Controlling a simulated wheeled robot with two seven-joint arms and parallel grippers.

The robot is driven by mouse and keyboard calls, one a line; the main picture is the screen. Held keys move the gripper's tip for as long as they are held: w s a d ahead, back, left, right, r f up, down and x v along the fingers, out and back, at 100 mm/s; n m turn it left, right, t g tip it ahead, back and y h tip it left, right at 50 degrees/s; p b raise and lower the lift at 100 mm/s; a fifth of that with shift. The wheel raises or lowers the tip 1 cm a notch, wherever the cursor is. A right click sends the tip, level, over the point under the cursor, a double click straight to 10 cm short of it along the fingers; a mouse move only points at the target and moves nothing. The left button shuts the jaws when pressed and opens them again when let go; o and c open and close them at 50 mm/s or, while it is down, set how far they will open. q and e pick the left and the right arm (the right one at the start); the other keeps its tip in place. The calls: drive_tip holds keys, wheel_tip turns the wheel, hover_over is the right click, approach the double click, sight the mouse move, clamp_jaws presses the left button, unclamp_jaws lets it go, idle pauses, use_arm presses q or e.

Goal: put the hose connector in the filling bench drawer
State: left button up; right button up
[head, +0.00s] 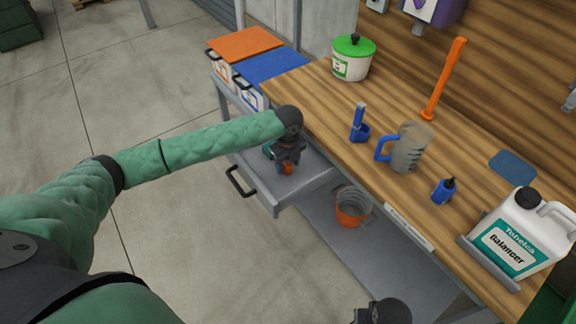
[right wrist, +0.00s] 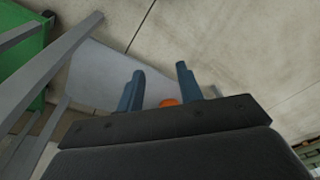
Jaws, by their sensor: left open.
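The filling bench drawer (head: 305,186) is pulled open under the left part of the bench top, its dark handle facing the floor. My left gripper (head: 286,163) is open and low over the drawer, pointing down. A small orange piece, apparently the hose connector (head: 287,169), shows at its fingertips inside the drawer outline. The gripper partly hides it, and I cannot tell whether it touches the drawer floor. My right gripper (right wrist: 160,90) has its blue fingers apart, with bare space between them. Only a dark part of the right arm shows at the bottom of the head view.
An orange bucket (head: 352,205) stands on the lower shelf (head: 320,240). The bench top holds a green-lidded tub (head: 353,58), a grey jug (head: 408,147), a blue bottle (head: 444,190) and a white canister (head: 520,232). Orange (head: 245,45) and blue (head: 270,64) lidded bins stand left.

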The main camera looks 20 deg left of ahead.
use_arm(q)
wheel_tip(320, 180, up, 10)
drive_tip(key=shift+f+b, duration=0.1)
drive_tip(key=shift+b, duration=0.95)
drive_tip(key=shift+r, duration=0.65)
use_arm(e)
wheel_tip(320, 180, up, 11)
drive_tip(key=s, duration=0.2)
drive_tip(key=shift+d, duration=0.15)
drive_tip(key=shift+s, duration=0.1)
